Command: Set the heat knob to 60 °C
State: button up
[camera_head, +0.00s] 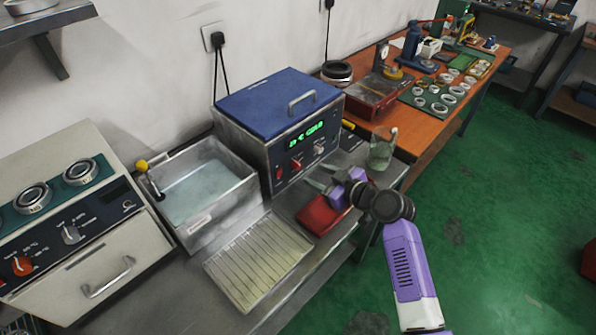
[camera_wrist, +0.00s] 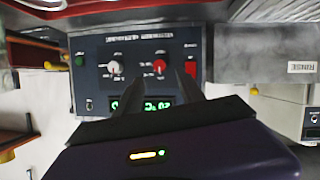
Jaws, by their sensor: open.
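The blue-lidded machine (camera_head: 270,95) has a dark front panel with a red knob (camera_head: 297,162), a pale knob (camera_head: 320,147) and a lit green display (camera_head: 304,138). My gripper (camera_head: 320,176) is open and empty in front of this panel. In the wrist view the panel is upside down. The red knob (camera_wrist: 159,66) shows between the tips of my gripper (camera_wrist: 157,78), nearer the right finger; the pale knob (camera_wrist: 114,68) is left of them. The fingers appear apart from the knob, though the distance is hard to judge. The knob labels and display (camera_wrist: 155,105) are too small to read surely.
A cream appliance (camera_head: 100,265) at left has an orange knob (camera_head: 22,265) and a grey knob (camera_head: 71,235). A water basin (camera_head: 205,185), a ribbed tray (camera_head: 258,260), a red object (camera_head: 320,215) and a glass beaker (camera_head: 382,150) stand near the machine.

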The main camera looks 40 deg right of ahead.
aim_at(299, 167)
jog(key=shift+p+x, duration=0.6)
jog(key=shift+x, duration=3.2)
grip_shut()
